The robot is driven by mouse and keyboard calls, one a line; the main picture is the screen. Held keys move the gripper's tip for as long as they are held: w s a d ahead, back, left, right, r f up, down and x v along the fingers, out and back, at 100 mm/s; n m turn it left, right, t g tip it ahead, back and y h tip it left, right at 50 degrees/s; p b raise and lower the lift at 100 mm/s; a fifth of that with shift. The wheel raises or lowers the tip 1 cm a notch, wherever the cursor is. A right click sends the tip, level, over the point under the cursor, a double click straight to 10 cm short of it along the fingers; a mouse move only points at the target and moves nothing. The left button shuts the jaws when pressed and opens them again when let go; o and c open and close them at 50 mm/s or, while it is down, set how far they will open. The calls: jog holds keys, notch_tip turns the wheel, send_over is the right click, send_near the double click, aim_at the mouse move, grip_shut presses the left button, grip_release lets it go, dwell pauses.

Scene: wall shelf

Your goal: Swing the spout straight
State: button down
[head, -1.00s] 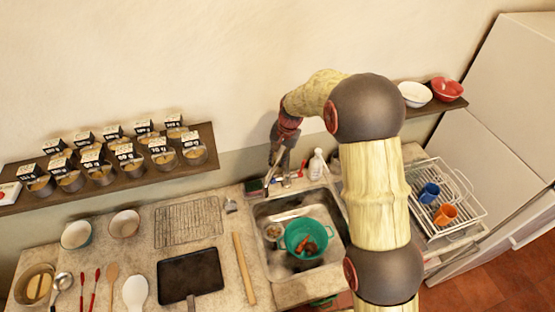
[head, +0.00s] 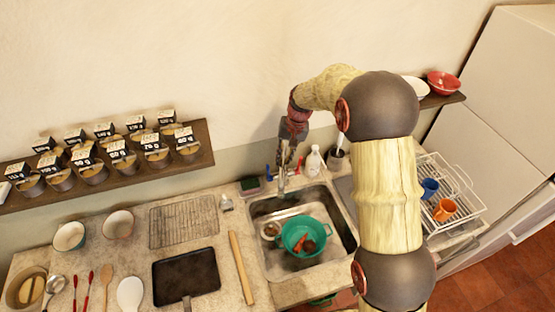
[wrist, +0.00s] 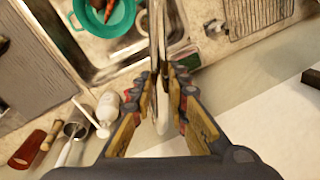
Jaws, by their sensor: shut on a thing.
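The metal tap spout (head: 282,180) stands at the back edge of the sink (head: 252,222) and reaches forward over the basin, close to square with the back rim. In the wrist view the thin silver spout (wrist: 161,45) runs between my fingers and out over the sink. My gripper (head: 289,152) is shut on the spout from above and behind. In the wrist view its two fingertips (wrist: 161,75) lie along both sides of the spout. The tap's base is partly hidden by my gripper. Blue and red tap handles (head: 299,165) show beside it.
A green colander (head: 292,238) with orange pieces sits in the sink. A white soap bottle (head: 313,163) stands close right of the tap, with a utensil cup (head: 337,158) beyond. A sponge (head: 250,184) lies left. A wall shelf (head: 207,133) holds several labelled tins.

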jog(key=shift+w+d+n+g+b, duration=0.2)
jog(key=shift+d+n+b, duration=0.15)
jog(key=shift+d+n, duration=0.75)
jog(key=shift+w+d+n+g+b, duration=0.1)
jog(key=shift+d+n+g+b, duration=0.2)
jog(key=shift+d+n, duration=0.8)
jog(key=shift+d, duration=0.1)
jog(key=c, duration=1.8)
grip_release()
jog(key=shift+o, duration=0.4)
jog(key=v, duration=1.2)
